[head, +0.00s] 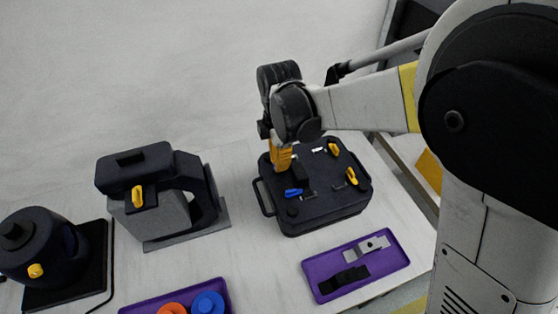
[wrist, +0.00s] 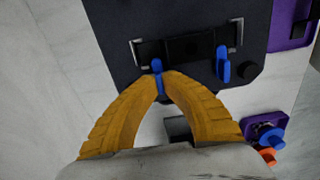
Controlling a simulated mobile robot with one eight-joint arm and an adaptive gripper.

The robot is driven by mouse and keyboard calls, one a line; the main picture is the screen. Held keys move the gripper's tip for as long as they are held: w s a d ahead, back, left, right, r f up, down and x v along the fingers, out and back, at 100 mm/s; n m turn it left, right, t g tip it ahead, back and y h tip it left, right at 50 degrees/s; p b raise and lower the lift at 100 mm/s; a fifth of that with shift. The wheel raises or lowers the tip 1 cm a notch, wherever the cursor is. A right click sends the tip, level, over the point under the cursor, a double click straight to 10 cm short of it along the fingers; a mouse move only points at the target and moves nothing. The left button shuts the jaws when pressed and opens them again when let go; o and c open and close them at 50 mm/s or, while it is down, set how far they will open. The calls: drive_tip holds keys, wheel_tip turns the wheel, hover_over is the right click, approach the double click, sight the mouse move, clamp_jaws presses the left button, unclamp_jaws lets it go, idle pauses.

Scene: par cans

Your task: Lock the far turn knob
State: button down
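A black case (head: 325,205) lies on the table with blue turn knobs on its top. The far blue turn knob (wrist: 157,68) shows in the wrist view between my fingertips; in the head view it is hidden behind my gripper. My gripper (head: 281,165) points down over the far left part of the case. Its orange-yellow fingers (wrist: 166,80) are closed together around the far knob, seemingly touching it on both sides. The near blue turn knob (head: 293,192) is free, and it also shows in the wrist view (wrist: 223,68). Both knobs point roughly the same way in the wrist view.
Yellow knobs (head: 351,176) stand on the case's right side. A purple tray (head: 319,291) with flat parts lies in front. Another purple tray (head: 135,309) holds orange and blue pieces. Dark machines (head: 135,165) stand to the left. The table behind them is clear.

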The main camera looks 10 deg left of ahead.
drive_tip(key=c, duration=1.6)
unclamp_jaws()
drive_tip(key=shift+o, duration=0.2)
wheel_tip(320, 180, up, 12)
drive_tip(key=shift+d, duration=0.1)
